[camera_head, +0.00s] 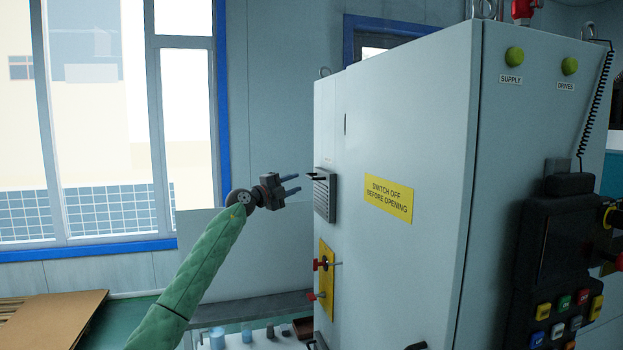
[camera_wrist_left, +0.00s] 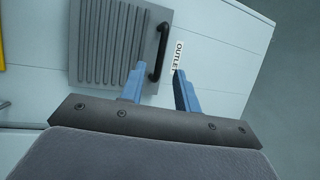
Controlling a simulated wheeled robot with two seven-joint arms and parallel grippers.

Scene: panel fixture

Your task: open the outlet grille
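The outlet grille (camera_head: 325,195) is a grey slatted panel on the narrow left face of the cabinet, with a black handle (camera_head: 316,176) near its top. In the left wrist view the grille (camera_wrist_left: 108,40) lies flat against the cabinet face, and its black bar handle (camera_wrist_left: 159,52) runs along one edge beside an OUTLET label (camera_wrist_left: 178,55). My left gripper (camera_head: 294,184) is open, with its two blue fingers apart and pointing at the handle from a short way off. In the left wrist view the fingers (camera_wrist_left: 158,88) have nothing between them. My right gripper is out of view.
The grey cabinet (camera_head: 410,130) carries a yellow SWITCH OFF BEFORE OPENING sign (camera_head: 388,197). Below the grille is a yellow plate (camera_head: 327,270) with red-handled valves or switches. A black control pendant (camera_head: 555,260) hangs at right. Small cylinders stand on a low surface (camera_head: 255,337) below.

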